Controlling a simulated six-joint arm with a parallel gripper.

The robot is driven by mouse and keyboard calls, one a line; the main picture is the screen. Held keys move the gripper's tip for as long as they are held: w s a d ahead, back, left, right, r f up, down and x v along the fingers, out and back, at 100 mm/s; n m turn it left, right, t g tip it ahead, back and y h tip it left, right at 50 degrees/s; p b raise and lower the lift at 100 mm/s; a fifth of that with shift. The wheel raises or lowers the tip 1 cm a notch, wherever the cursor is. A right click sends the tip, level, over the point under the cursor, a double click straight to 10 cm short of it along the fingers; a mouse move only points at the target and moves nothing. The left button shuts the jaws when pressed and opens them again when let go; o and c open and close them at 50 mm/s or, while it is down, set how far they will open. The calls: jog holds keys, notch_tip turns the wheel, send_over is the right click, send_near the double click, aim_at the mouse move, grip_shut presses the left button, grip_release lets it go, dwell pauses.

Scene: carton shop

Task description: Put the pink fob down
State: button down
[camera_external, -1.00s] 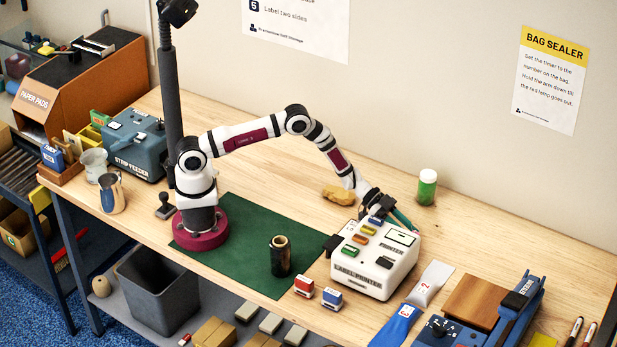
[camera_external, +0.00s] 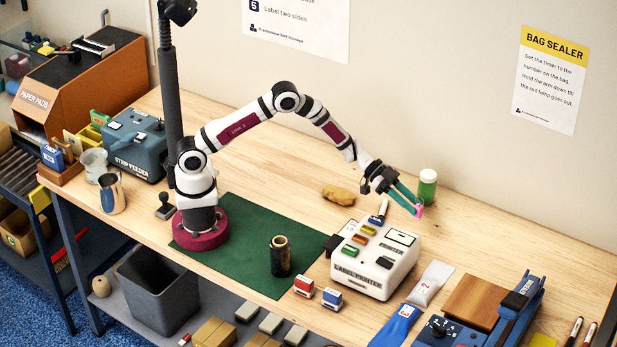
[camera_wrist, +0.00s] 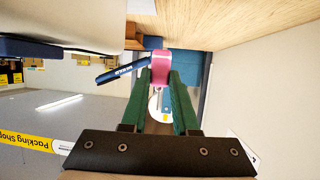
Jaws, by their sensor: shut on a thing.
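The pink fob (camera_external: 418,211) is at the tips of my gripper (camera_external: 408,198), above the table behind the label printer's right side. In the wrist view the pink fob (camera_wrist: 160,68) sits between the two green fingers of my gripper (camera_wrist: 160,78), which are shut on it. A dark blue tag with white lettering (camera_wrist: 122,72) shows beside the fob in the wrist view; I cannot tell whether it is joined to it. The fingers point down and to the right in the external view.
The white label printer (camera_external: 362,278) stands just in front of my gripper. A green jar with a white lid (camera_external: 427,188) stands close behind it. A tan lump (camera_external: 338,194) lies to the left. Bare wood (camera_external: 480,235) lies to the right.

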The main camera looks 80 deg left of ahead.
jog(key=w+a+r+n+t+y, duration=0.4)
jog(key=a+r+n+t+y, duration=0.1)
jog(key=n+y, duration=0.4)
jog(key=s+a+f+n+g+y, duration=0.1)
jog(key=s+a+f+n+y, duration=0.35)
jog(key=s+a+y, duration=0.2)
jog(key=shift+n, duration=0.55)
jog(key=w+a+f, duration=0.1)
jog(key=a+f, duration=0.1)
jog(key=a, duration=0.1)
jog(key=w+a+f, duration=0.2)
jog(key=a, duration=0.1)
jog(key=w+a+f, duration=0.1)
jog(key=a+f, duration=0.1)
jog(key=a, duration=0.2)
jog(key=shift+w, duration=0.3)
jog(key=f, duration=0.4)
jog(key=shift+w+a, duration=0.15)
jog(key=shift+a, duration=0.15)
jog(key=shift+f, duration=0.25)
